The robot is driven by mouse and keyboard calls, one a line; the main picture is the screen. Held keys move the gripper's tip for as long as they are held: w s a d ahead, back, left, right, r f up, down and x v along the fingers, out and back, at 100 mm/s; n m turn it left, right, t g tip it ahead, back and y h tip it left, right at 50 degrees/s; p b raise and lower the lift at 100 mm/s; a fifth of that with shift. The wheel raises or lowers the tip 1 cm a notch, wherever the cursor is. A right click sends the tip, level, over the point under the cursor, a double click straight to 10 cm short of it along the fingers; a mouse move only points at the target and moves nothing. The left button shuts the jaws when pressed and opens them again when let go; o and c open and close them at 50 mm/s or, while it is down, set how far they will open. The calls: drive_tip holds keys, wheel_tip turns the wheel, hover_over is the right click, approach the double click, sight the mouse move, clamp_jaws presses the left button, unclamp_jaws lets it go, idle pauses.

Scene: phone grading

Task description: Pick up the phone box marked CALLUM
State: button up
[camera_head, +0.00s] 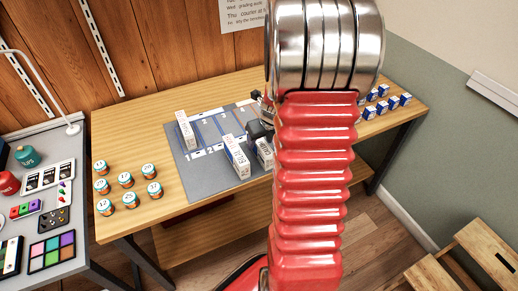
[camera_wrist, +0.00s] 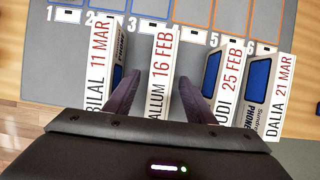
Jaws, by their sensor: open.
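In the wrist view, the white phone box marked "ALLUM 16 FEB" (camera_wrist: 161,62) lies between the two dark fingers of my gripper (camera_wrist: 159,78). The first letter of its name is hidden. The fingers are spread, one on each side of this box, with nothing gripped. I cannot tell how high the fingertips are above it. In the head view, my gripper (camera_head: 257,130) is mostly hidden behind my arm, over the grey mat near some white boxes. I cannot tell which of those is CALLUM there.
The box marked BILAL (camera_wrist: 97,62) is close on the left, a box ending "UDI" (camera_wrist: 229,85) close on the right, and DALIA (camera_wrist: 278,90) farther right. Numbered outlined slots lie beyond on the grey mat (camera_head: 195,185). Several small round tubs (camera_head: 126,180) stand left of the mat.

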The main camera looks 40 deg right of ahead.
drive_tip(key=shift+w+x, duration=0.1)
drive_tip(key=shift+x, duration=1.2)
drive_tip(key=shift+w+x, duration=0.15)
drive_tip(key=shift+x, duration=1.15)
drive_tip(key=shift+d+r, duration=0.1)
clamp_jaws()
